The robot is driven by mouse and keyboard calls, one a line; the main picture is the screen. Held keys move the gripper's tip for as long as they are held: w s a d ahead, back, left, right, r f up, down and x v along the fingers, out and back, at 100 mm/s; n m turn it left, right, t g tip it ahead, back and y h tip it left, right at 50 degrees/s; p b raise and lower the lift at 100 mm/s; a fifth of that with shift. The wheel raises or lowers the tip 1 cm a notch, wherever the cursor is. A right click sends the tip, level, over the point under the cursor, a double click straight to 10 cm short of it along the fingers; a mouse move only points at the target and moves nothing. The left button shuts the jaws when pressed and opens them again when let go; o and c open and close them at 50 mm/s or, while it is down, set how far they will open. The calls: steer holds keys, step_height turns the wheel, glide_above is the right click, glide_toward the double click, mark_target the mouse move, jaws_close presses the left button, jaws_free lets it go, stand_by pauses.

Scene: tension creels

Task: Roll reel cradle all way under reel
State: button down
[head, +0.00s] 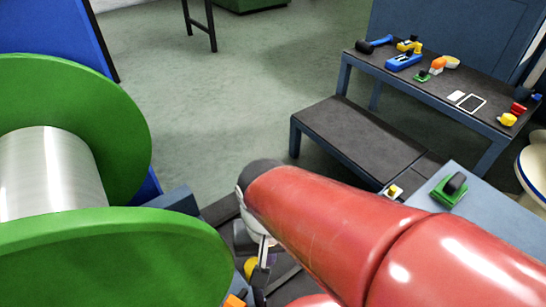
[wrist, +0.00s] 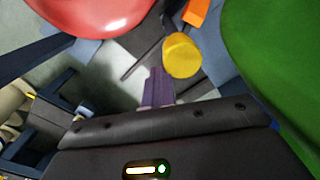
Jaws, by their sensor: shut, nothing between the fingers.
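The reel (head: 55,170) is at the left of the head view, with two green flanges and a bare silver drum. One green flange (wrist: 285,60) fills the right side of the wrist view. A blue-grey block (head: 178,201) and dark rails (head: 222,212) show low beside the reel; I cannot tell which parts belong to the cradle. A yellow round knob (wrist: 181,55) and an orange piece (wrist: 197,12) lie ahead of my gripper (wrist: 157,75). My gripper is shut and empty, beside the near flange and apart from it. My red arm hides much of the floor area there.
A workbench (head: 430,85) with several small tools stands at the back right, with a low dark step (head: 350,128) before it. A blue surface with a green-and-black item (head: 452,188) is at the right. Open green floor (head: 240,80) lies beyond the reel.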

steer(key=shift+s+a, duration=0.2)
steer(key=shift+a, duration=0.1)
steer(key=shift+w+d+r, duration=0.1)
steer(key=shift+w+d, duration=0.35)
steer(key=shift+d, duration=0.15)
step_height(320, 180, up, 7)
steer(key=p, duration=0.6)
stand_by(0.4)
